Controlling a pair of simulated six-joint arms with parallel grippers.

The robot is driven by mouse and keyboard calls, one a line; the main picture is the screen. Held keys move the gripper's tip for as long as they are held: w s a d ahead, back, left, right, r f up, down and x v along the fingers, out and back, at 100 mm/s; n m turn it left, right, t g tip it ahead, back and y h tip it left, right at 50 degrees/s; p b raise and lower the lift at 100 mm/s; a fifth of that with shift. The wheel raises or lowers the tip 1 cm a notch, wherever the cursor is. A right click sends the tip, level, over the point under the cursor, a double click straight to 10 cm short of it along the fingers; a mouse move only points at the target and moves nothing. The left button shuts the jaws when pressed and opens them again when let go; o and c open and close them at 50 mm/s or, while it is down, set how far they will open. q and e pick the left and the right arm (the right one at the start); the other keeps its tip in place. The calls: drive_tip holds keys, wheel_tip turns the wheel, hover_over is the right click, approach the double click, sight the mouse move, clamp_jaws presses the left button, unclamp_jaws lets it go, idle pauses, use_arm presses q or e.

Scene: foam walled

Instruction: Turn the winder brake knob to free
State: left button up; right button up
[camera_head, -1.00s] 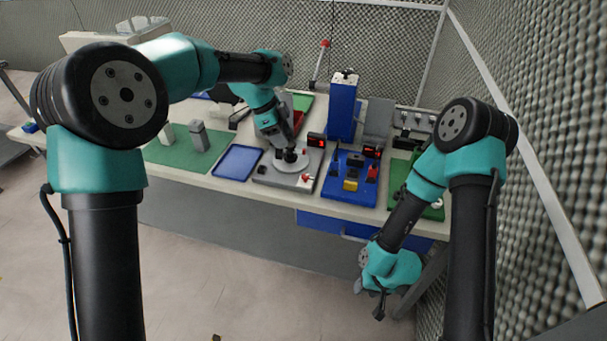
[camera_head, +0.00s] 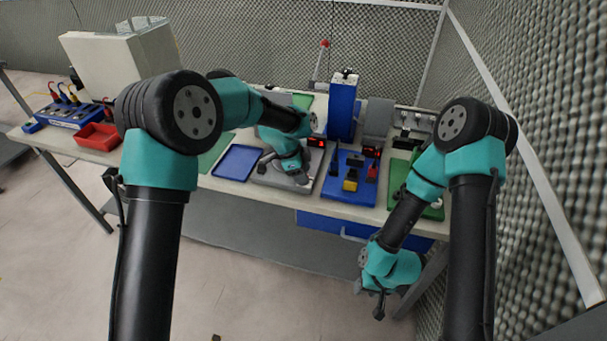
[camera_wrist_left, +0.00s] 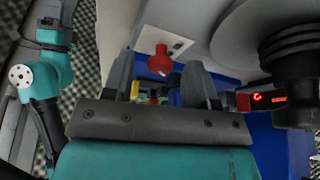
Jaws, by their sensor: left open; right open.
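The winder (camera_head: 262,176) is a grey unit on the bench, mostly covered by my left wrist in the head view. In the left wrist view, its red brake knob (camera_wrist_left: 160,60) stands on a pale labelled plate (camera_wrist_left: 178,44). My left gripper (camera_wrist_left: 158,80) is open, with the knob in the gap between its fingers near the tips; I cannot tell whether they touch it. In the head view, my left gripper (camera_head: 300,178) is low over the winder's front right and hides the knob. My right gripper (camera_head: 379,303) is open and empty, in front of the bench.
The winder's grey disc (camera_wrist_left: 238,32) and black hub (camera_wrist_left: 300,60) are close to my left gripper's right side. A red-lit display (camera_wrist_left: 265,99) is also near. A blue tray (camera_head: 236,163) lies left of the winder, a blue fixture (camera_head: 347,190) right of it.

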use_arm(q)
drive_tip(key=shift+d+f, duration=0.15)
drive_tip(key=shift+f, duration=0.2)
drive_tip(key=shift+c, duration=0.2)
drive_tip(key=c, duration=0.9)
